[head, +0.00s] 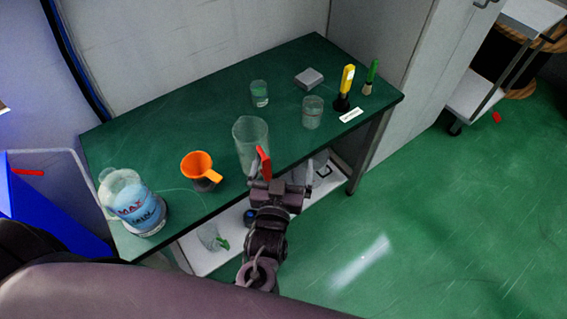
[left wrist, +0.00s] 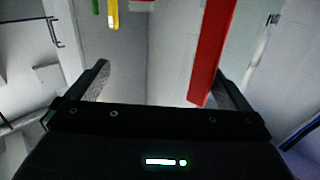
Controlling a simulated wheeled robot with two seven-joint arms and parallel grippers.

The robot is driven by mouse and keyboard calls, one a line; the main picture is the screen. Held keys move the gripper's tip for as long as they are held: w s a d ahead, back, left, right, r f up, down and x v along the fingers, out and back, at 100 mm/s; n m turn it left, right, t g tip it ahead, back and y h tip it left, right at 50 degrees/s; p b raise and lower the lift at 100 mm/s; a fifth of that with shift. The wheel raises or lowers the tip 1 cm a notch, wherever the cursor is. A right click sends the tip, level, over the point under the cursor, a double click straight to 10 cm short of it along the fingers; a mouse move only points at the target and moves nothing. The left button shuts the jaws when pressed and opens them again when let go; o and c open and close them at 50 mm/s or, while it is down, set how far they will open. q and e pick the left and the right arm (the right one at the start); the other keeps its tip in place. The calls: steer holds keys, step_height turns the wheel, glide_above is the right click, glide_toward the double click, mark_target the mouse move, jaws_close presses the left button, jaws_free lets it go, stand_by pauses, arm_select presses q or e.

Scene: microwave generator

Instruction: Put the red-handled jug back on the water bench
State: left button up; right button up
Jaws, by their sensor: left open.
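The red-handled jug (head: 250,138) is a clear, upright vessel at the front edge of the green-topped bench (head: 150,140). Its red handle (head: 264,163) faces me, and it also shows large in the left wrist view (left wrist: 212,50). My left gripper (head: 280,174) is open at the bench's front edge, right at the handle. In the left wrist view the handle's lower end reaches between the fingers, closer to the right-hand finger; I cannot tell whether it touches. My right gripper is not in view.
Two small glasses (head: 312,112) (head: 259,93), a grey block (head: 308,78), a yellow tool (head: 347,80) and a green one (head: 371,75) stand right. A lower shelf (head: 200,262) holds items.

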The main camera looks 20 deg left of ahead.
arm_select(q)
steer(key=s+b, duration=0.1)
steer(key=s, duration=0.6)
steer(key=shift+s+d, duration=0.15)
steer(key=shift+d, duration=0.3)
jaws_close()
stand_by(0.8)
